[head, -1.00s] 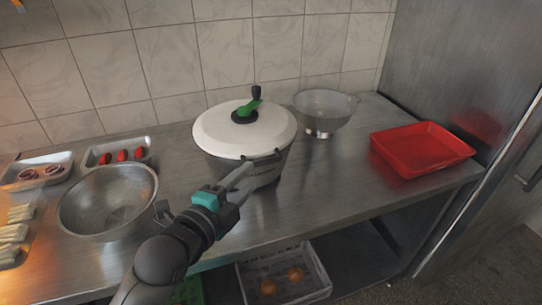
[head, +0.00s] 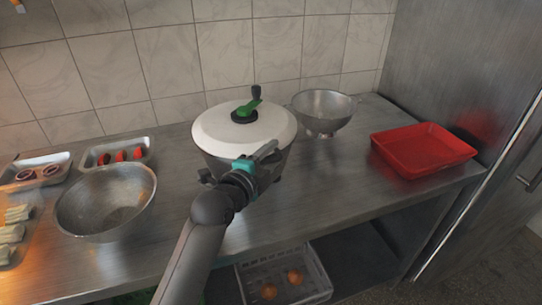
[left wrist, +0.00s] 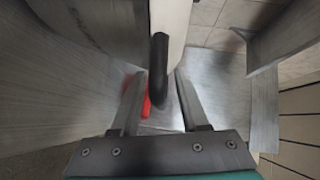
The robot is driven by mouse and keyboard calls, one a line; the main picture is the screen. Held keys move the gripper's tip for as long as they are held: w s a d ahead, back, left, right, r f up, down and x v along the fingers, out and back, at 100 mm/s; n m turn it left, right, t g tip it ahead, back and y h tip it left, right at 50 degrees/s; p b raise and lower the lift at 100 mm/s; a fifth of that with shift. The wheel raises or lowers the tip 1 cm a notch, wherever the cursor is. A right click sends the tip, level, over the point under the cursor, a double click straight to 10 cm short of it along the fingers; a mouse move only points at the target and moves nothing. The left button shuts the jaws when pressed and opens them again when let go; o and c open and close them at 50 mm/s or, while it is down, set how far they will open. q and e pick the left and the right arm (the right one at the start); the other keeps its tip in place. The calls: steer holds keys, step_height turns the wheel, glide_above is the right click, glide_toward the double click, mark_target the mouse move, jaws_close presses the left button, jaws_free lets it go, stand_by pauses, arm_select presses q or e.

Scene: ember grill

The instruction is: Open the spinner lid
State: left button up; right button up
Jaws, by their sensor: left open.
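The spinner is a steel pot (head: 282,162) with a white lid (head: 225,128), which sits closed on it. A green crank (head: 248,108) with a black knob stands on top of the lid. My left gripper (head: 268,151) is at the front of the spinner, just below the lid's rim, and hides part of the pot. In the left wrist view, a dark handle (left wrist: 159,65) on the edge of the white lid (left wrist: 170,20) shows between the open fingers of my left gripper (left wrist: 160,80). I cannot tell whether the fingers touch it. My right gripper is not in view.
A steel bowl (head: 105,200) and two small food trays stand to the left. A colander (head: 323,110) stands behind right and a red tray (head: 422,150) farther right. A crate (head: 290,262) with oranges is below.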

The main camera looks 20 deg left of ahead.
arm_select(q)
jaws_close()
steer(key=shift+f, duration=0.1)
